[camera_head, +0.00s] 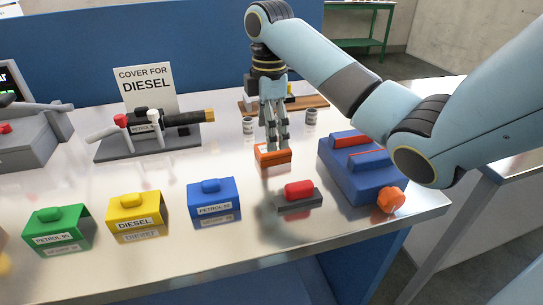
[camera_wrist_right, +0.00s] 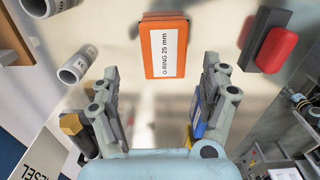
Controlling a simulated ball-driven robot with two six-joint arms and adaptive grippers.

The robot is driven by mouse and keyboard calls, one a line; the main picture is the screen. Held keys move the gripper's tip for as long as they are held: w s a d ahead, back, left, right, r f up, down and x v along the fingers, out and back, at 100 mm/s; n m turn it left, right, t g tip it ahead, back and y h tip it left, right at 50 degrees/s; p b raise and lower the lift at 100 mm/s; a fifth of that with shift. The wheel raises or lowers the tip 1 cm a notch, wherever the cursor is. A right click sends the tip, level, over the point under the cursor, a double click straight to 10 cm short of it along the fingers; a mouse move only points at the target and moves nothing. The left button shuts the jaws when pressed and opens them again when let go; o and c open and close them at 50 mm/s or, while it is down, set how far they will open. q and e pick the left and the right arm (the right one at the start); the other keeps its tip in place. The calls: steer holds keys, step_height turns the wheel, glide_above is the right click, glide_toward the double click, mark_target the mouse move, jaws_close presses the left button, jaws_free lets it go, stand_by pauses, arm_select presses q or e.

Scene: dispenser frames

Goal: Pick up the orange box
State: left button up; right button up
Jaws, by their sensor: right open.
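The orange box (camera_head: 272,154) lies on the metal table near the middle right in the head view. In the right wrist view the orange box (camera_wrist_right: 164,46) has a white label reading "O-RING 25 mm" and lies just beyond the fingertips, between their lines. My right gripper (camera_head: 274,140) points down right above the box; in the head view its fingertips overlap the box's far edge. Its fingers (camera_wrist_right: 162,80) are spread apart with nothing between them. I cannot tell whether they touch the box. My left gripper is not in view.
A red block on a dark base (camera_head: 299,195) lies in front of the box. A blue case (camera_head: 347,175) stands to the right. Two small grey cylinders (camera_head: 248,125) (camera_head: 311,117) stand behind. Blue, yellow and green covers (camera_head: 214,202) (camera_head: 140,210) (camera_head: 57,228) line the front left.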

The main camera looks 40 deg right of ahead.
mark_target(273, 153)
steer(key=f, duration=0.4)
steer(key=shift+s+d+f, duration=0.1)
steer(key=shift+s+f, duration=0.2)
steer(key=shift+s, duration=0.1)
steer(key=shift+f, duration=0.3)
steer(key=shift+c, duration=1.6)
steer(key=c, duration=0.9)
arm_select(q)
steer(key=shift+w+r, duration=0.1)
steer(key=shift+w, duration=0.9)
arm_select(e)
steer(key=shift+c, duration=0.6)
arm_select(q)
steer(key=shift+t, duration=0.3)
arm_select(e)
steer(key=shift+r, duration=0.1)
